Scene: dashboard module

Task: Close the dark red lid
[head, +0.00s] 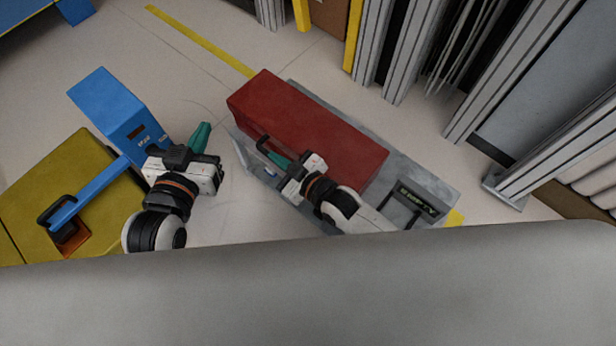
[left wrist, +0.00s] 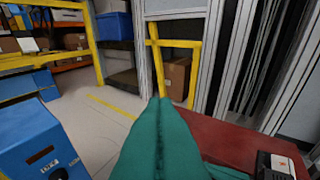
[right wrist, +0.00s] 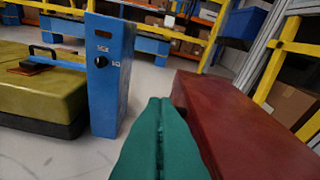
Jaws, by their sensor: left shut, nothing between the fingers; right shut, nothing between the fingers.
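The dark red lid (head: 310,125) is a long box-like cover over a grey module (head: 425,185), with grey panel parts showing along its near left side. I cannot tell how far open it stands. A dark handle (head: 262,142) shows at its near left edge. My right gripper (head: 268,150) is shut and empty, its green fingertips close to that handle; contact is unclear. In the right wrist view the lid (right wrist: 235,125) lies right of the shut fingers. My left gripper (head: 206,126) is shut and empty, left of the lid and apart from it. The left wrist view shows the lid (left wrist: 240,140) at lower right.
A blue post (head: 105,98) and an olive-yellow unit (head: 85,165) with a blue bar and dark handle stand on the left. Grey racks (head: 400,55) stand behind the module at upper right.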

